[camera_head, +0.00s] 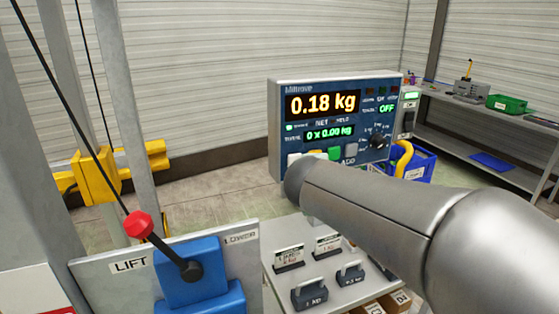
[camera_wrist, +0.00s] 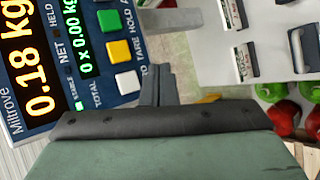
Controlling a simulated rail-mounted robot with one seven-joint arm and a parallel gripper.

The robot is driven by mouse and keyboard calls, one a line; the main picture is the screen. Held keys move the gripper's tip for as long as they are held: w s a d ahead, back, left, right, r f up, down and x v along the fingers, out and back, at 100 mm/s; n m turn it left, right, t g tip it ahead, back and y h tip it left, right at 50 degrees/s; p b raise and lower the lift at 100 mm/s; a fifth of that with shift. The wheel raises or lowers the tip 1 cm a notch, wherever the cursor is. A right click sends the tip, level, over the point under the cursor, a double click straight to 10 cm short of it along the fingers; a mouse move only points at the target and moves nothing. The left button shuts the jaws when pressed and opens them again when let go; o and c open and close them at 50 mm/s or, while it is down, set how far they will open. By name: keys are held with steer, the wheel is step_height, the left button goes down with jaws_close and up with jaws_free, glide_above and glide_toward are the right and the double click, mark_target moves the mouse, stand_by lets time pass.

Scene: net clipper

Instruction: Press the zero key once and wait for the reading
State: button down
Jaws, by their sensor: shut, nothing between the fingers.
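The Miltrove indicator (camera_head: 374,92) faces me with an orange reading of 0.18 kg (camera_head: 323,104); the wrist view shows the same reading (camera_wrist: 40,60). A green line below reads 0 x 0.00 kg (camera_head: 329,132). In the wrist view a white key (camera_wrist: 127,83) sits beside a label ending in "O", the rest hidden. The yellow key (camera_wrist: 118,52) is by TARE and the green key (camera_wrist: 107,20) by HOLD. My gripper (camera_wrist: 157,72) is shut and empty, its tips near the white key; contact cannot be told. In the head view my arm hides the gripper.
A lift panel with a red-knobbed lever (camera_head: 139,225) stands front left. Below the indicator, a pale surface (camera_head: 287,257) holds labelled weights (camera_head: 309,292). Red and green weights (camera_wrist: 283,115) show in the wrist view. A shelf with a green bin (camera_head: 507,104) is at right.

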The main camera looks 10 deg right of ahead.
steer(key=w+a+p, duration=0.1)
steer(key=w+a, duration=0.1)
steer(key=w, duration=0.6)
steer(key=shift+w, duration=0.25)
steer(key=shift+w+a, duration=0.1)
stand_by(2.0)
steer(key=shift+w+a, duration=0.1)
steer(key=shift+w, duration=0.2)
steer(key=shift+w+a, duration=0.1)
steer(key=shift+w, duration=0.3)
stand_by(0.6)
steer(key=shift+s, duration=0.1)
steer(key=shift+s+d+b, duration=0.2)
steer(key=shift+s+b, duration=0.2)
steer(key=shift+s, duration=0.3)
steer(key=shift+s, duration=0.1)
